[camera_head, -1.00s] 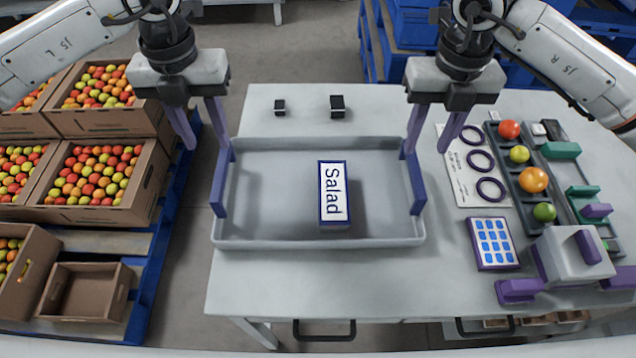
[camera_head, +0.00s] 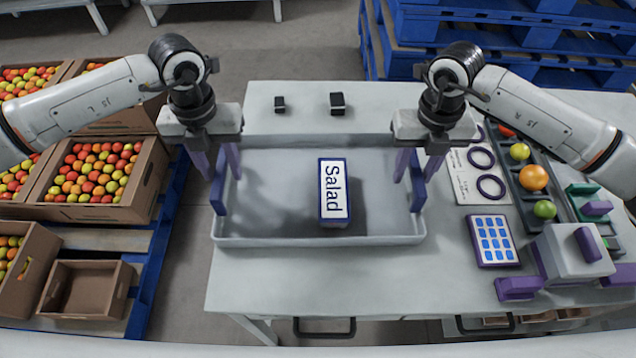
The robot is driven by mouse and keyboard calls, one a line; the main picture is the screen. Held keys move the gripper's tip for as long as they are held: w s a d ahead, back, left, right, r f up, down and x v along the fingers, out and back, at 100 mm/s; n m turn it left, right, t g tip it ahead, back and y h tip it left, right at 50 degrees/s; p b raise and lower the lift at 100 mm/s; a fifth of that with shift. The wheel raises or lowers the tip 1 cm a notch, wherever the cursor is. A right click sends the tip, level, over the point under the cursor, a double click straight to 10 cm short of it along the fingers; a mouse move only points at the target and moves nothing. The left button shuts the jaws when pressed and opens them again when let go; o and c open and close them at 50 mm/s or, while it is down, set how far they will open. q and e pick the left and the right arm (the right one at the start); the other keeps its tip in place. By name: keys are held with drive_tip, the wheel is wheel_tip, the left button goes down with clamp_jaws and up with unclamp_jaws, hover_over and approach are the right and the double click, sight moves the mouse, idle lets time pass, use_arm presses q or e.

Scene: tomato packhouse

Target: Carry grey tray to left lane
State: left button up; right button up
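The grey tray (camera_head: 270,238) lies on the table with a blue handle (camera_head: 219,197) at its left end and another blue handle (camera_head: 418,194) at its right end. A blue box with a white "Salad" label (camera_head: 334,190) stands in the tray, right of its middle. My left gripper (camera_head: 221,172) is open, its fingers apart on either side of the left handle's far part. My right gripper (camera_head: 416,172) is open in the same way around the right handle's far part. I cannot tell whether any finger touches a handle. No marked left lane can be made out.
Two small black blocks (camera_head: 337,104) stand on the table (camera_head: 300,285) behind the tray. To the right are a blue-keyed pad (camera_head: 492,241), a rack with tomatoes (camera_head: 534,177) and a grey device (camera_head: 573,256). Tomato crates (camera_head: 93,180) stand on a blue pallet at left.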

use_arm(q)
clamp_jaws()
use_arm(e)
clamp_jaws()
use_arm(q)
drive_tip(key=shift+r, duration=0.1)
use_arm(e)
drive_tip(key=shift+r, duration=0.15)
